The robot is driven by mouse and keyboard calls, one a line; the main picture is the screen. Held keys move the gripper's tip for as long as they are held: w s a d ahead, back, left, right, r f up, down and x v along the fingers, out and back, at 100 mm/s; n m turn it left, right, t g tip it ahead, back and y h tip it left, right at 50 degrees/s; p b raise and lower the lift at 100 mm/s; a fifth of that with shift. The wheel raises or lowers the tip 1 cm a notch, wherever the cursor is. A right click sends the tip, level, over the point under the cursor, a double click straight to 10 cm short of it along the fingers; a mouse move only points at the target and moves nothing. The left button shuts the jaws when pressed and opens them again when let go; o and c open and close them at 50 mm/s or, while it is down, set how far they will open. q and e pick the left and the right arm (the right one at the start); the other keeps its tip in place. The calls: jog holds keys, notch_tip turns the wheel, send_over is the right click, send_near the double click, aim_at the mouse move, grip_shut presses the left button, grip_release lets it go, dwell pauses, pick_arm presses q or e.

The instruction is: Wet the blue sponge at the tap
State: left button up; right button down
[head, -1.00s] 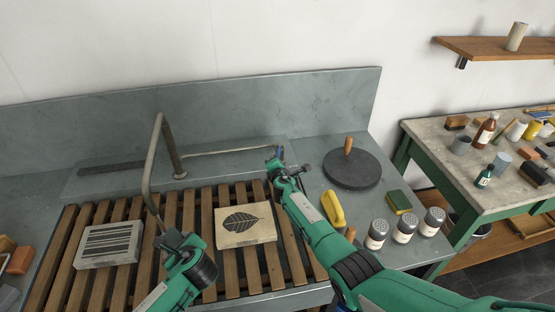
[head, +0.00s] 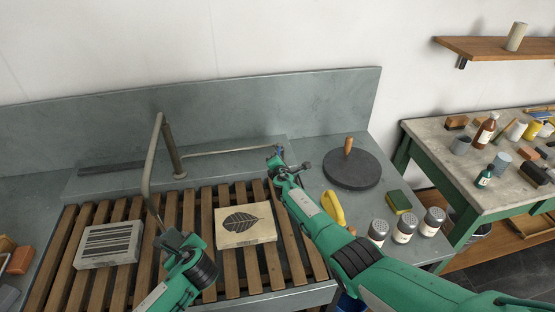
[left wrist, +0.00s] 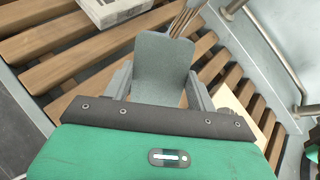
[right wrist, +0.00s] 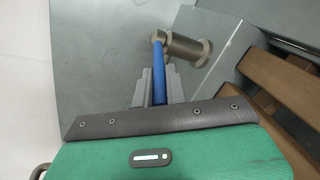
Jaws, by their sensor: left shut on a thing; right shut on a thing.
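My left gripper (head: 172,238) is shut on a flat grey-blue slab, which looks like the sponge (left wrist: 162,62) in the left wrist view. It is over the slatted rack, at the lower end of the tap's bent spout (head: 147,180). Thin brownish strands (left wrist: 184,22) show at the slab's far edge; I cannot tell whether they are spout or water. My right gripper (head: 278,168) is shut on the tap's blue lever (right wrist: 160,78). The lever joins a brownish metal valve (right wrist: 188,48) on the grey backing. The lever is small in the head view.
A striped block (head: 110,245) and a leaf-print block (head: 245,226) lie on the wooden slats (head: 188,206). A dark disc with a wooden handle (head: 352,172), a yellow-green sponge (head: 399,201) and shakers (head: 404,229) stand right. A cluttered side table (head: 440,150) stands farther right.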

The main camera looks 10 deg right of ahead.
jog(key=shift+d, duration=0.1)
jog(key=shift+s+d+n+y, duration=0.15)
jog(key=shift+d+n+y, duration=0.2)
jog(key=shift+n+y, duration=0.35)
jog(key=c, duration=1.4)
grip_release()
jog(key=shift+c, duration=0.2)
jog(key=shift+s, duration=0.1)
jog(key=f+v, duration=0.2)
jog(key=v, duration=1)
jog(key=shift+s+f, duration=0.2)
jog(key=shift+s, duration=0.45)
jog(key=shift+d, duration=0.1)
